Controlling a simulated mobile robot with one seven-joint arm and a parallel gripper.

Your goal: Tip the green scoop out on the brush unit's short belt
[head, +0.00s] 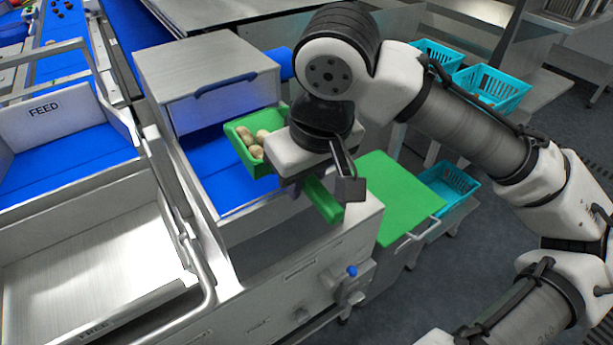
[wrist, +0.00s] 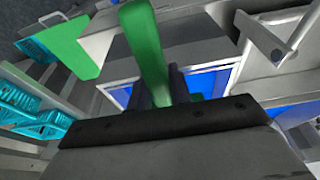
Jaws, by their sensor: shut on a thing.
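The green scoop (head: 239,137) is in the air over the blue short belt (head: 212,178), near the open side of the brush unit (head: 205,68). Several pale brown dates lie in its bowl, which looks roughly level. My gripper (head: 298,187) is shut on the scoop's handle, whose end sticks out toward the front right. In the wrist view the green handle (wrist: 146,42) runs up between the dark fingers (wrist: 160,88), and the bowl is mostly hidden behind my gripper body. My gripper hides part of the belt's right side in the head view.
A FEED bin (head: 60,125) with blue belt and a steel FREE tray (head: 80,262) stand at left. A green panel (head: 398,195) lies right of the belt's housing. Turquoise crates (head: 492,88) stand at right. A blue knob (head: 352,271) projects from the housing front.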

